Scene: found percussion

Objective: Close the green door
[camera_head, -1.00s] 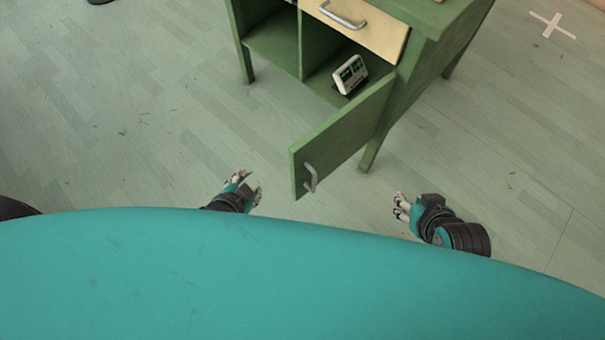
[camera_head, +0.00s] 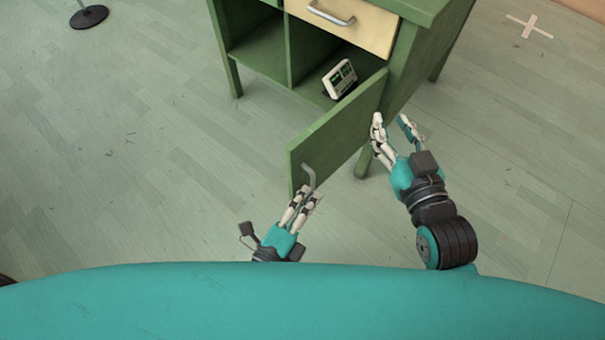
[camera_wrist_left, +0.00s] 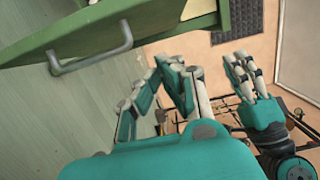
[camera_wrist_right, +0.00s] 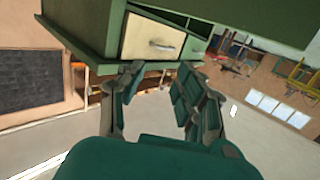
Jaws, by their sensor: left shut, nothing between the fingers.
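The green door (camera_head: 335,130) of the green cabinet (camera_head: 405,75) stands swung open toward me, with a metal handle (camera_head: 309,175) near its free edge. In the left wrist view the door (camera_wrist_left: 75,30) and its handle (camera_wrist_left: 95,58) fill the upper left. My left gripper (camera_head: 308,194) is shut and empty, with its fingertips close to the handle; I cannot tell whether they touch it. My right gripper (camera_head: 391,120) is open and empty, beside the cabinet's right side near the door's hinge end. It also shows in the left wrist view (camera_wrist_left: 240,62).
A small white device with a display (camera_head: 340,78) sits inside the cabinet's open right compartment. A cream drawer (camera_head: 345,22) is above it. A round black stand base (camera_head: 89,16) is on the floor at the far left. The floor left of the door is clear.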

